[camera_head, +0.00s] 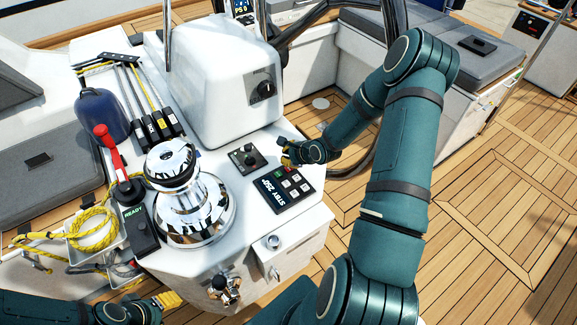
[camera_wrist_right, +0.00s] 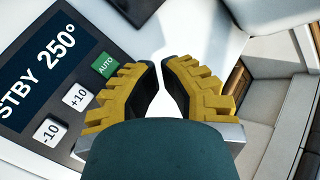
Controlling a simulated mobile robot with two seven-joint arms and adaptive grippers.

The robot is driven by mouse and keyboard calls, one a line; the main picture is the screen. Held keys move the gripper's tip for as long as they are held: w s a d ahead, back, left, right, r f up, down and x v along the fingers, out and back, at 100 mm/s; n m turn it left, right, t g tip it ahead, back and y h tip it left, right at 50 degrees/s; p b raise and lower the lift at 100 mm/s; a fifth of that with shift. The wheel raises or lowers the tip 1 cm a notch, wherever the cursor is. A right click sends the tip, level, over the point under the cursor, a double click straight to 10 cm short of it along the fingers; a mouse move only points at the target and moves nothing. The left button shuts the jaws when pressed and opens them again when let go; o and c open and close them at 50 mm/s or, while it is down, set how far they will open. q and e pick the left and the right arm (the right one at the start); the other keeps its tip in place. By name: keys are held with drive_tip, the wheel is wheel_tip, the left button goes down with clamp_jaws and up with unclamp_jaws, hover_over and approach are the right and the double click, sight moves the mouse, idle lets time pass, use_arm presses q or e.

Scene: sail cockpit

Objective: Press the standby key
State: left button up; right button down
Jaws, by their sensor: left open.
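The autopilot control panel (camera_head: 285,188) lies on the white console, with a dark display reading "STBY 250°" and several keys. My left gripper (camera_head: 168,300) is open at the lower left.
A chrome winch (camera_head: 190,200) stands left of the panel, with a small joystick unit (camera_head: 247,158) between them. A white housing with a dark knob (camera_head: 263,90) rises behind. A red-handled lever (camera_head: 105,137) and yellow rope (camera_head: 95,230) are at the left.

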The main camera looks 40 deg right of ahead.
drive_tip(key=shift+r+p, duration=1.6)
drive_tip(key=shift+r, duration=0.4)
